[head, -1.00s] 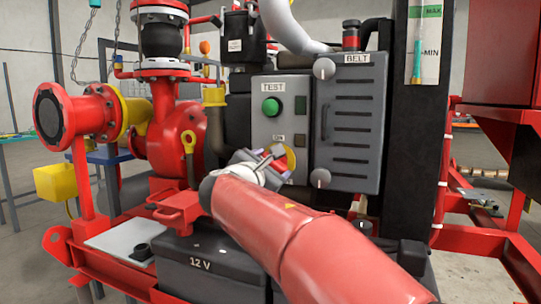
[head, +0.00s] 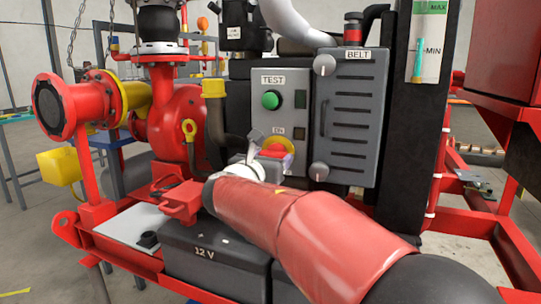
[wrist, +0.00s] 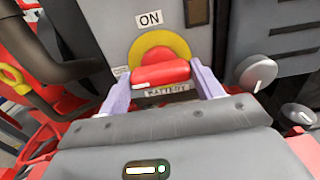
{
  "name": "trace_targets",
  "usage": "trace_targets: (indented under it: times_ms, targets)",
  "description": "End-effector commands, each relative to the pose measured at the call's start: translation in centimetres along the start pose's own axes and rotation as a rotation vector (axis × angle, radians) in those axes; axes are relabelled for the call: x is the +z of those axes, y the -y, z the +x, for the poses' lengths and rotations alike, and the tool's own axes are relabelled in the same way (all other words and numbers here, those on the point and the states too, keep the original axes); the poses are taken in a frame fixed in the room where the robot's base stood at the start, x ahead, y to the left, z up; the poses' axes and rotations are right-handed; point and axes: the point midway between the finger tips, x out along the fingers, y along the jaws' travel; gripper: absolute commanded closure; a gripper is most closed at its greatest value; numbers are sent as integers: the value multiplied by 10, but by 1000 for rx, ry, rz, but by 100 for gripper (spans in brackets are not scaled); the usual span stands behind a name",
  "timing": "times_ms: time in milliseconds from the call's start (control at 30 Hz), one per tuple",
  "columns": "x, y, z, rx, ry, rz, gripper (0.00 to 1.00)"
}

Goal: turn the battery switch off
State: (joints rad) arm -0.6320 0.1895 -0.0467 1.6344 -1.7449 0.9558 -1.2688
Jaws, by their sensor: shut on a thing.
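The battery switch is a red handle (wrist: 162,74) on a yellow round plate (wrist: 148,55), on the front of the grey control box. In the wrist view an ON label is above it and a BATTERY label below it. The handle lies nearly crosswise in that view. My gripper (wrist: 160,88) has one pale finger at each end of the handle and is shut on it. In the head view my gripper (head: 271,154) is at the switch, below the green button, and partly hides the plate and handle.
The control box has a TEST label and a green button (head: 271,100). A grey BELT guard (head: 352,120) with round knobs stands close on the right. A black 12 V battery (head: 215,255) is below my arm. A red pump with pipes is on the left.

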Motion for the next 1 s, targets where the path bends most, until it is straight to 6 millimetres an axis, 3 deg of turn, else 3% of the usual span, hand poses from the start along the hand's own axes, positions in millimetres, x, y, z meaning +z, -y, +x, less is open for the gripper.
trace_targets:
  times_ms: [400, 433, 567, 867, 1000]
  targets:
    - [-1, 0, 0, 0, 0, -9, 57]
    - [-1, 0, 0, 0, 0, -9, 31]
    - [-1, 0, 0, 0, 0, -8, 14]
    - [0, 0, -1, 1, 0, -6, 13]
    - [-1, -1, -16, 3, 0, -5, 13]
